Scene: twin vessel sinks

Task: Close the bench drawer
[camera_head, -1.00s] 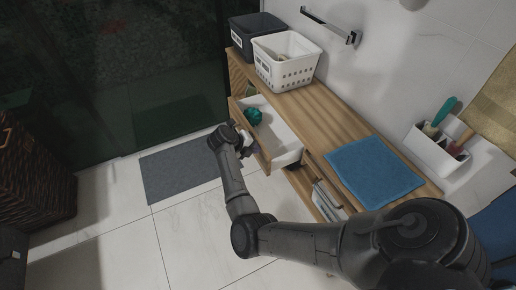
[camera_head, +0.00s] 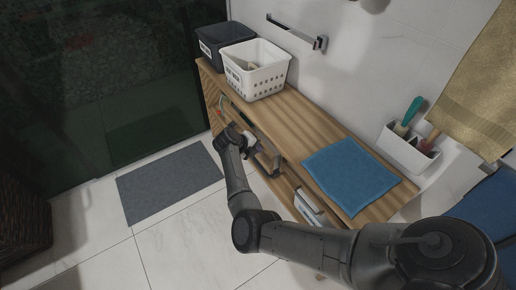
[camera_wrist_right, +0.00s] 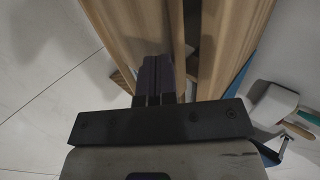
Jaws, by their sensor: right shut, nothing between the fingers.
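The wooden bench drawer (camera_head: 265,156) is nearly flush with the bench (camera_head: 300,125). A narrow dark gap with a bit of green shows behind its front in the head view. My right gripper (camera_head: 250,136) is at the drawer front, partly hidden by my own wrist. In the right wrist view its shut, empty fingers (camera_wrist_right: 153,78) point at the wooden front (camera_wrist_right: 135,30) and seem to touch it; exact contact is hard to tell. A dark slit runs between this front and the bench's top board. My left gripper is out of view.
A dark basket (camera_head: 212,42) and a white basket (camera_head: 256,72) stand on the bench's far end. A folded blue towel (camera_head: 350,177) lies on top. A white holder (camera_head: 408,150) hangs on the wall. A grey mat (camera_head: 168,183) lies on the open tiled floor.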

